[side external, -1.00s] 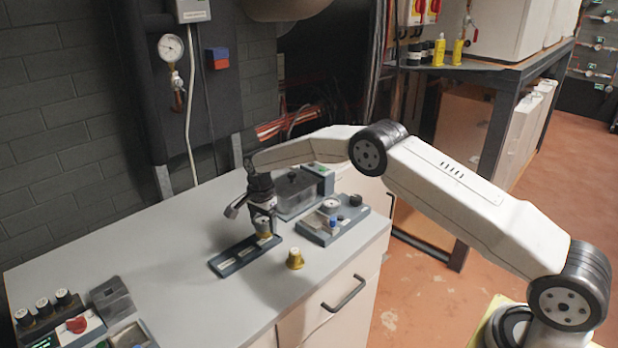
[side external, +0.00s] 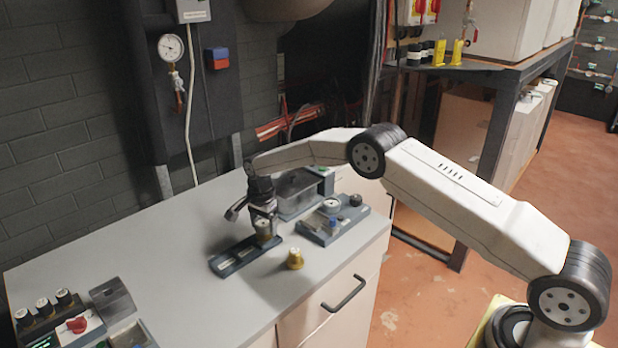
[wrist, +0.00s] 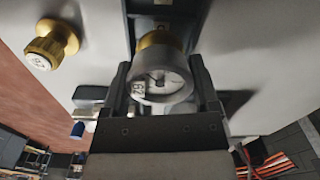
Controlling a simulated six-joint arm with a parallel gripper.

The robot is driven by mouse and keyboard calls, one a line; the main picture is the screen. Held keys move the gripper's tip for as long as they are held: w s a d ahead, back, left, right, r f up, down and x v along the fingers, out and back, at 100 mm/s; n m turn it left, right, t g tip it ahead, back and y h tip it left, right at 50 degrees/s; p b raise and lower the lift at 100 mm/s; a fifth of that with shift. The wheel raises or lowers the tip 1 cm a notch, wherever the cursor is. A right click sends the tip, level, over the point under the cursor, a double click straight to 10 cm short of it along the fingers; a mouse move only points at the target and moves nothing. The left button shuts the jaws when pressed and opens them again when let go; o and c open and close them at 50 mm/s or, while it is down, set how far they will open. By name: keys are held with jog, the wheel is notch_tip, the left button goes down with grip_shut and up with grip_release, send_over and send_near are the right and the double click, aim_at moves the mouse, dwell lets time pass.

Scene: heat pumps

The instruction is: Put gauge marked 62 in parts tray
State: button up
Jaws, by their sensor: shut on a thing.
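My gripper (side external: 264,222) is shut on a round gauge with a brass base and a pale, glass-like face. The gauge (wrist: 163,80) sits between the two fingers in the wrist view, and its small white label appears to read 62. In the side view the held gauge (side external: 264,238) is at the right end of a long dark holder (side external: 232,262). I cannot tell whether its base still rests in the holder. Which container is the parts tray is not clear from the frames.
A brass-coloured gauge or knob (side external: 295,259) stands loose just right of the holder. A grey device with a dial (side external: 332,222) and a lidded box (side external: 297,192) stand behind. Grey boxes (side external: 112,298) and a red-knobbed unit (side external: 78,325) are front left. The bench middle is clear.

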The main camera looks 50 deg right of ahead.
aim_at(267, 223)
jog(key=shift+f, duration=0.75)
dwell(0.3)
jog(key=o, duration=1.3)
jog(key=shift+o, duration=0.2)
jog(key=shift+r, duration=3.9)
jog(key=shift+r, duration=0.1)
jog(key=shift+s+r+n, duration=0.55)
jog(key=shift+s+n, duration=0.05)
jog(key=shift+s, duration=0.1)
jog(key=s+r+n+t, duration=0.2)
jog(key=s+n, duration=1.2)
jog(key=s, duration=1.8)
jog(key=shift+s+d+r+n+t, duration=0.25)
jog(key=shift+d+r+n+t, duration=0.1)
jog(key=shift+r, duration=0.3)
